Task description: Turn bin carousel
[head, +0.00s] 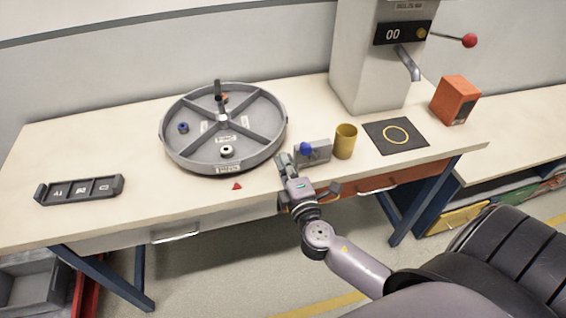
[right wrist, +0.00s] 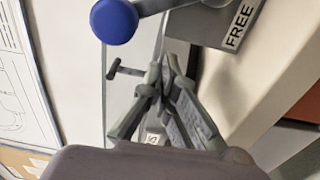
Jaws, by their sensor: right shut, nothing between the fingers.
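The bin carousel (head: 199,163) is a round grey tray split by dividers, at the left middle of the table in the head view. An upright dark handle (head: 218,89) stands at its back. A blue ring (head: 183,127) lies in the left compartment and a pale ring (head: 227,151) in the front one. My right gripper (head: 284,159) is shut and empty, close to the carousel's front right edge; I cannot tell if it touches. Its fingers show in the right wrist view (right wrist: 166,75). My left gripper is not in view.
A grey box (head: 318,153) with a blue knob (head: 306,148) stands right of my right gripper; its label reads FREE in the wrist view. A yellow cup (head: 345,141), a black mat (head: 396,135) and a dispenser (head: 370,60) are farther right. A labelled tray (head: 79,189) lies left.

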